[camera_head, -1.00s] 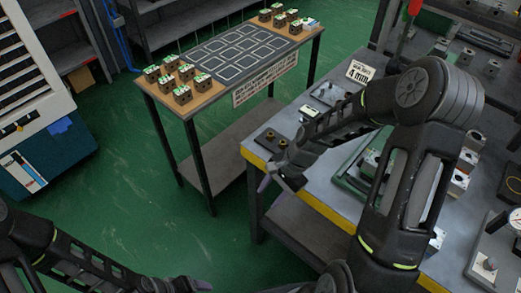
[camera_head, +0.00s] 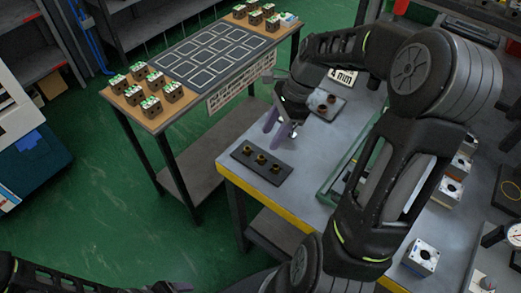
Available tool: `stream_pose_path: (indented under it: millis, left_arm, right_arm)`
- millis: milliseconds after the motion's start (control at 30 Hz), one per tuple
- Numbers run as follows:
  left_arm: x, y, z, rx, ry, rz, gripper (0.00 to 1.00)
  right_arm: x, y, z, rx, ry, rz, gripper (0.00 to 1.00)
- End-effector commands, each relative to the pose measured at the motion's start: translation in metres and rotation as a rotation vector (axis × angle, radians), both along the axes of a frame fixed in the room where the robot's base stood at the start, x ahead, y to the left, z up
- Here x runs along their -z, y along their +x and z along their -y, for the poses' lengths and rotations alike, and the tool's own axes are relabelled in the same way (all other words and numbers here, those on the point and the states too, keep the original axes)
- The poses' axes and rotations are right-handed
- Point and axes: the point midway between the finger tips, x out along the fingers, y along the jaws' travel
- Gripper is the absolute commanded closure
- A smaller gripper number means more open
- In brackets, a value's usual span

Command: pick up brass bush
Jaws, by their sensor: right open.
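Several small brass bushes (camera_head: 261,159) stand in a row on a dark strip (camera_head: 283,178) at the near left corner of the grey workbench. My right gripper (camera_head: 277,128) points down just behind the strip. Its two purple-grey fingers are apart with nothing between them. It does not touch the bushes in this view. My left arm shows only at the bottom left edge, and its gripper's jaws cannot be made out.
A plate with dark round pieces (camera_head: 327,104) lies behind my right gripper. A side table (camera_head: 205,98) carries valve blocks (camera_head: 153,80) and a marked grid. Metal blocks (camera_head: 421,257) stand at the bench's right. My right arm covers the bench's middle.

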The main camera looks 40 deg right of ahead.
Motion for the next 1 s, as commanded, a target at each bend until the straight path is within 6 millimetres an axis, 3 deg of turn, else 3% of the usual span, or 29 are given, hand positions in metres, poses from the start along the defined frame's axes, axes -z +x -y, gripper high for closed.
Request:
stream_pose_path:
  millis: [233,500,833,1000]
  left_arm:
    - [0.0,0.0,0.0,-0.001,0.001,-0.001,0.26]
    - [-0.002,0.0,0.0,-0.001,0.0,0.0,0.26]
    - [-0.002,0.0,0.0,-0.001,0.0,0.0,0.26]
    - [-0.007,0.0,0.0,-0.001,0.0,-0.001,0.26]
  right_arm:
    - [0.002,0.0,-0.001,-0.002,0.0,0.0,0.56]
    - [0.024,0.002,-0.009,-0.004,0.0,-0.001,0.56]
    - [0.026,0.003,-0.01,-0.003,0.0,0.0,0.56]
    - [0.043,0.003,-0.016,-0.002,0.003,-0.003,0.56]
